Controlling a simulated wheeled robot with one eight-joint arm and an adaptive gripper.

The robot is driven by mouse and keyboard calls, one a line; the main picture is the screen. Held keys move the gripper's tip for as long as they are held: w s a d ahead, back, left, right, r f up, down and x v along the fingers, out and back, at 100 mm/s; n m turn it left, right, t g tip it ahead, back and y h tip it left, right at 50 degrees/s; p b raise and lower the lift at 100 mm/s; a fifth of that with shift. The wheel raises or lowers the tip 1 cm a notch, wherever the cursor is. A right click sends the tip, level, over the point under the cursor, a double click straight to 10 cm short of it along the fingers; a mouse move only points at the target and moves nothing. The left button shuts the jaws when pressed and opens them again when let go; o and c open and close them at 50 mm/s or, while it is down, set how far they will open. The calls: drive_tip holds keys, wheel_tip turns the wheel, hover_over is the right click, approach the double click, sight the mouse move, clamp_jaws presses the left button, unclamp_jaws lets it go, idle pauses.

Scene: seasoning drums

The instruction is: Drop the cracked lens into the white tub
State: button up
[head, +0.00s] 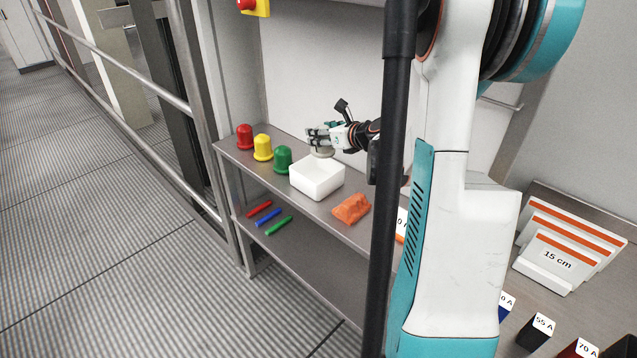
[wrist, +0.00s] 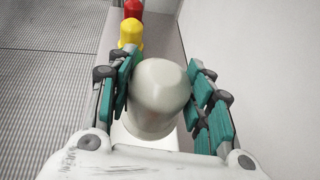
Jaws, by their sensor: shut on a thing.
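My gripper (head: 320,139) is shut on a pale grey-white domed lens (wrist: 160,98); the teal finger pads press on its left and right sides in the wrist view. No crack can be made out on the side that shows. In the head view the lens (head: 321,152) is a small pale shape under the fingers. The white tub (head: 317,187) stands open on the shelf top. The lens is above the tub's back part, apart from its rim as far as I can tell. In the wrist view the lens hides most of the tub.
Red (head: 245,137), yellow (head: 263,147) and green (head: 283,159) domed lenses stand in a row left of the tub. An orange cloth (head: 351,208) lies to its right. Red, blue and green sticks (head: 268,217) lie on the lower shelf. A wall rises behind.

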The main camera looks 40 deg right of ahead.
drive_tip(key=shift+f+b, duration=0.8)
drive_tip(key=shift+f, duration=0.75)
drive_tip(key=o, duration=1.2)
drive_tip(key=shift+r, duration=0.1)
drive_tip(key=shift+s, duration=0.1)
drive_tip(key=v, duration=1.1)
drive_tip(key=shift+s+r, duration=0.1)
drive_tip(key=shift+s, duration=0.25)
